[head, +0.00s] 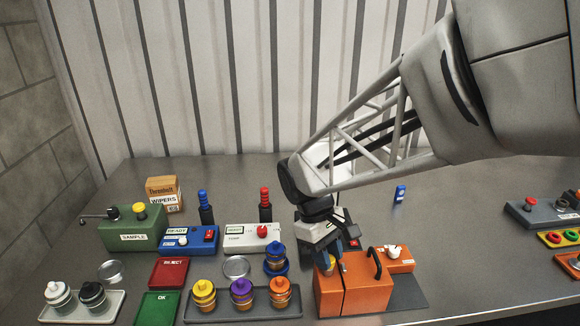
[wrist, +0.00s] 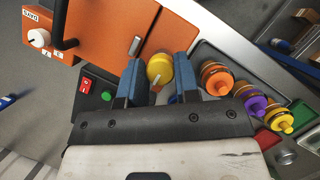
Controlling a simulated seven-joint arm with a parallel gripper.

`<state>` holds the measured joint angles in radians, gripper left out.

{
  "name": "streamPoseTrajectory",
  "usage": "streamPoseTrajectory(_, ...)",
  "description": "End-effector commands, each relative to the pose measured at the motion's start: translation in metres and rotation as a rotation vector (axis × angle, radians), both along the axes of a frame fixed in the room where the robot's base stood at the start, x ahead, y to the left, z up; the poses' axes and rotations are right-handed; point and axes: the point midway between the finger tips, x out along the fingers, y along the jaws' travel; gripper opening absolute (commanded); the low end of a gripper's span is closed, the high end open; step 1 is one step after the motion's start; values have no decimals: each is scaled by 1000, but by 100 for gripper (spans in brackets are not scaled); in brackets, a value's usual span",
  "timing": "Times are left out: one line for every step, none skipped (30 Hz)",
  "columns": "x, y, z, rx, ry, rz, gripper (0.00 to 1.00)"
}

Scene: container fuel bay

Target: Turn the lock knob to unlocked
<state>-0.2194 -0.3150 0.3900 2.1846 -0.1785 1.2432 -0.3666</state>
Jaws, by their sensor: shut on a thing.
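An orange box (head: 355,290) stands at the front, right of centre, with a dark arched handle (head: 376,263). A white knob (head: 394,250) sits on its lower right-hand part. The knob also shows in the wrist view (wrist: 38,38), beside a small label; its pointer setting is too small to tell. My gripper (wrist: 158,75) is at the left end of the box, apart from the white knob. Its blue fingers are shut on a yellow-topped piece (wrist: 160,66), whose lower part is mostly hidden. I cannot tell whether the piece touches the box.
A grey tray (head: 200,318) with yellow, purple and orange jars stands left of the box. A blue-based jar (head: 276,262) is close to my gripper. A white pump box (head: 250,243) and green sample box (head: 120,230) stand further left. The back right table is mostly clear.

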Motion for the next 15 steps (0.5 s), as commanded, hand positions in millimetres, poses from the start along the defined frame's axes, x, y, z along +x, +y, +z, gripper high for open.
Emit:
streamPoseTrajectory(-1, 0, -1, 0, 2, 5, 6)
streamPoseTrajectory(-1, 0, -1, -1, 2, 7, 6)
streamPoseTrajectory(-1, 0, -1, -1, 2, 9, 6)
streamPoseTrajectory(-1, 0, -1, -1, 2, 11, 6)
streamPoseTrajectory(-1, 0, -1, -1, 2, 11, 6)
streamPoseTrajectory(-1, 0, -1, -1, 2, 11, 6)
streamPoseTrajectory(-1, 0, -1, -1, 2, 11, 6)
streamPoseTrajectory(-1, 0, -1, -1, 2, 11, 6)
streamPoseTrajectory(-1, 0, -1, 0, 2, 10, 6)
streamPoseTrajectory(-1, 0, -1, 0, 2, 10, 6)
streamPoseTrajectory(-1, 0, -1, 0, 2, 10, 6)
streamPoseTrajectory(-1, 0, -1, 0, 2, 10, 6)
streamPoseTrajectory(-1, 0, -1, 0, 2, 10, 32)
streamPoseTrajectory(-1, 0, -1, 0, 2, 10, 37)
streamPoseTrajectory(-1, 0, -1, 0, 2, 10, 43)
